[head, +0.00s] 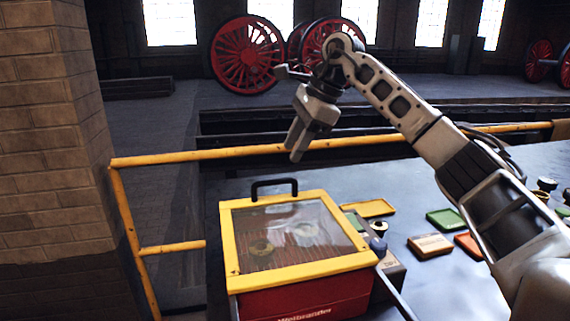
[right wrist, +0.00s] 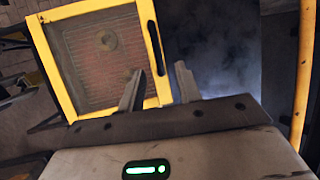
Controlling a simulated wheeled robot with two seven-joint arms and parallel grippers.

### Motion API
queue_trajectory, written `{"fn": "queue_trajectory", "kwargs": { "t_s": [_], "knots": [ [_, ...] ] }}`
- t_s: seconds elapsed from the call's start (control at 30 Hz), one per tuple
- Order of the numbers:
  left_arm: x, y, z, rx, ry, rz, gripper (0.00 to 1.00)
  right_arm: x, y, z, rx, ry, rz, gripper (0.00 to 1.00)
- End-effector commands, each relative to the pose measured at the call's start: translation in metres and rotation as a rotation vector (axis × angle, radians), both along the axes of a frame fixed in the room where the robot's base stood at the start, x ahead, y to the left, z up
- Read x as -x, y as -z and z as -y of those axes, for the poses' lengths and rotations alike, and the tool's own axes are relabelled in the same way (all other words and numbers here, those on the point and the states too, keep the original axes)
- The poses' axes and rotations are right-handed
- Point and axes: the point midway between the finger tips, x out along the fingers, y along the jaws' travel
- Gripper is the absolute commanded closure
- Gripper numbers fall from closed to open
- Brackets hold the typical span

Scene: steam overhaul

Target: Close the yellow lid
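The yellow lid (head: 228,243) is a yellow frame around a clear pane. It lies over the top of a red box (head: 305,302) with lettering on its front. I cannot tell whether a gap is left between lid and box. A black handle (head: 274,187) stands at the lid's far edge. The lid also shows in the right wrist view (right wrist: 53,70), with the handle (right wrist: 156,41) on its right edge. My right gripper (head: 299,142) is above and beyond the handle, apart from it. Its two fingers (right wrist: 159,86) are spread with nothing between them. My left gripper is out of view.
A yellow railing (head: 220,154) runs behind the box, with a brick pillar (head: 45,140) at the left. Right of the box, the grey table (head: 395,220) holds a yellow tray (head: 370,208), a green tray (head: 445,219) and an orange-edged block (head: 430,245). Red wheels (head: 247,55) stand far back.

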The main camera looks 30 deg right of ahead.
Motion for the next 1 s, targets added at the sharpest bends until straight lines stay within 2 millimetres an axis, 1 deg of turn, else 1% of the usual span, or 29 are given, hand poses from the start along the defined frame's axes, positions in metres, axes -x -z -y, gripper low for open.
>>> {"fn": "queue_trajectory", "kwargs": {
  "t_s": [0.03,0.2,0.3,0.4,0.57,1.0],
  "knots": [
    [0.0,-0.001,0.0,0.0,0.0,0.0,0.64,0.004,-0.014,0.004,-0.002,0.001,0.005,0.66],
    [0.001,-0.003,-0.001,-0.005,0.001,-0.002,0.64,0.015,-0.049,0.016,-0.001,0.001,0.004,0.66],
    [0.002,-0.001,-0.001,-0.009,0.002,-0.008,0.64,0.02,-0.064,0.021,-0.001,0.002,0.003,0.66],
    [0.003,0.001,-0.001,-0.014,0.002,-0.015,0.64,0.024,-0.074,0.024,0.0,0.0,0.003,0.66],
    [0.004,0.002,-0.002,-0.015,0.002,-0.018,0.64,0.026,-0.081,0.027,0.0,0.001,0.002,0.66],
    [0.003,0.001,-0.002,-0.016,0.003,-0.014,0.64,0.026,-0.081,0.027,0.001,-0.001,0.001,0.66]
  ]
}}
